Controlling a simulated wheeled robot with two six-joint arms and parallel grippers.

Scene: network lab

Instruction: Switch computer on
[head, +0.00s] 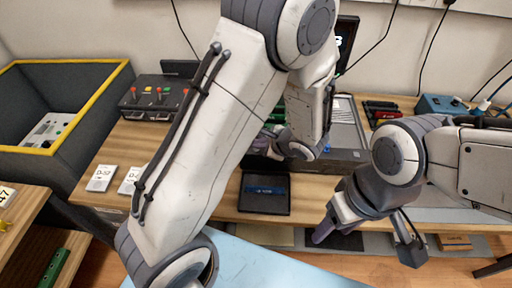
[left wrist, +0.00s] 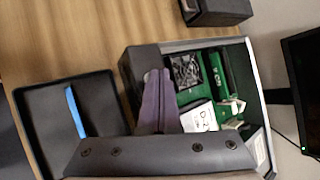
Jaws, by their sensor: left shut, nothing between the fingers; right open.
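The computer (left wrist: 267,105) is an open grey case with green boards inside in the left wrist view. In the head view its grey and dark case (head: 345,156) stands on the bench, partly hidden by my left arm. My left gripper (left wrist: 157,74) is shut and empty, its purple fingers over the case's near dark edge; I cannot tell whether they touch it. In the head view this gripper (head: 266,143) is partly hidden behind my arm. My right gripper (head: 366,240) is open and empty, in front of the bench edge.
A black tray with a blue strip (head: 265,207) lies before the computer. A monitor (head: 346,32) stands behind it. A control box with coloured knobs (head: 155,97) and white cards (head: 101,178) are to the left. A blue box (head: 440,105) stands at the back right.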

